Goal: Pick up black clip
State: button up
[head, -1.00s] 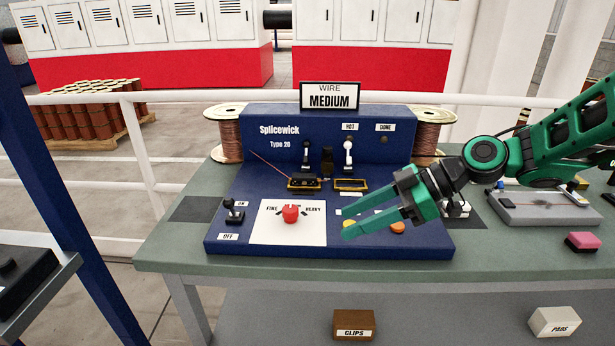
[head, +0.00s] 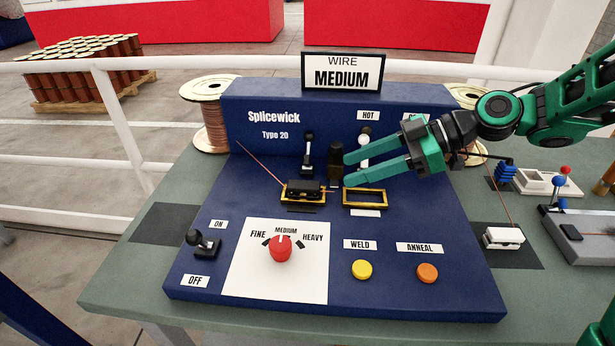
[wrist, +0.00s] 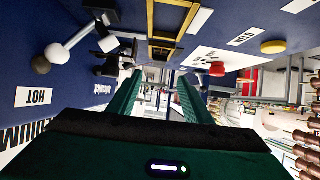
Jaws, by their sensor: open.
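The black clip (head: 304,188) sits in the left yellow frame (head: 290,201) on the blue Splicewick panel (head: 235,180). A thin copper wire (head: 262,164) runs up and left from it. My gripper (head: 347,169) is open and empty, pointing left. Its fingertips are to the right of the black clip and a little higher in the picture, apart from it. The lower finger passes over or near the empty right yellow frame (head: 365,206). In the wrist view both fingers (wrist: 158,85) show with a gap between; I cannot make out the clip clearly there.
A dark upright post (head: 336,163) stands close by the fingertips. Levers (head: 308,152) rise behind the frames. A red knob (head: 280,248), yellow button (head: 362,269) and orange button (head: 427,273) lie in front. A white clip (head: 503,237) sits on the bench at right.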

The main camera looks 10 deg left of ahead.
aim_at(309, 184)
jog(key=x, duration=0.4)
jog(key=shift+w+a+f, duration=0.15)
jog(key=shift+a, duration=0.1)
jog(key=shift+x, duration=3.1)
grip_shut()
